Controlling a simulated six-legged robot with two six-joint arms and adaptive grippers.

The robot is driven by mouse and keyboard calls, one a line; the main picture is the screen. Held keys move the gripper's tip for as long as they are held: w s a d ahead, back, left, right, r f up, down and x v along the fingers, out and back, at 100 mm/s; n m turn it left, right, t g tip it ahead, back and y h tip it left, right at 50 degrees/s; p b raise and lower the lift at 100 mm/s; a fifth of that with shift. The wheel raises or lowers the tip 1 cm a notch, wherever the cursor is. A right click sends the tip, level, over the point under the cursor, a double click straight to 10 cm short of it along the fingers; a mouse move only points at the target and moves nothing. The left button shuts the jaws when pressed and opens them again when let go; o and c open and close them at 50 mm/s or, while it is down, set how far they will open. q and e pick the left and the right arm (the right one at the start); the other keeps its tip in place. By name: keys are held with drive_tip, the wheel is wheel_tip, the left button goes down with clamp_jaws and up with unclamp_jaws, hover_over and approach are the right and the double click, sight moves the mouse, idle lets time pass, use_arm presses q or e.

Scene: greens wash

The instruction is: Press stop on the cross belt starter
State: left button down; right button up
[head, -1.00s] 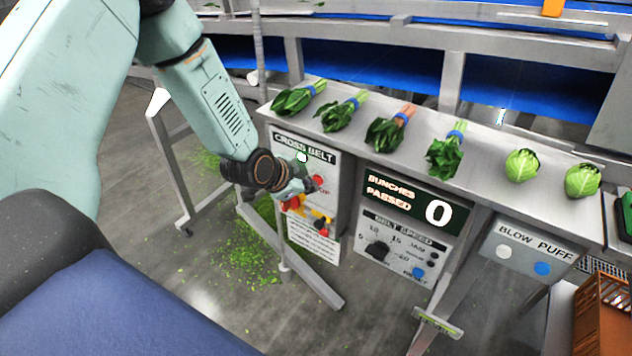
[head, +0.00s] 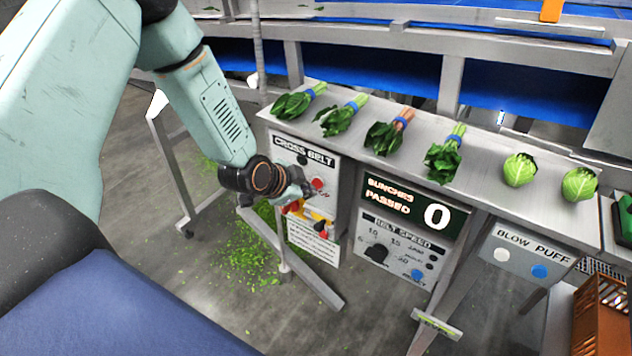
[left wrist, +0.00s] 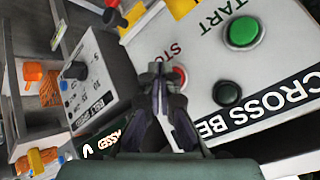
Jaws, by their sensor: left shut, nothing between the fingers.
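The cross belt starter (head: 288,146) is a pale box under the left end of the steel bench. Its red stop button (head: 317,183) shows just past my left gripper (head: 306,189), which is shut and empty. In the left wrist view the shut fingertips (left wrist: 161,72) overlap the edge of the red stop button (left wrist: 181,78); I cannot tell whether they touch it. The green start button (left wrist: 243,32) and a dark round lamp (left wrist: 227,94) sit beside it. In the head view my gripper hides the start button. My right gripper is not in view.
Several leafy bunches and two round heads (head: 519,169) lie on the bench (head: 480,150) above. The belt speed panel (head: 395,250), counter display (head: 414,203) reading 0 and blow puff box (head: 527,251) are to the right. Red and yellow parts (head: 312,214) sit just below my gripper.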

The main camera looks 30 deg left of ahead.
use_arm(q)
drive_tip(key=shift+s, duration=0.35)
drive_tip(key=s+p, duration=0.4)
drive_tip(key=s, duration=0.1)
drive_tip(key=shift+a, duration=0.2)
idle(0.9)
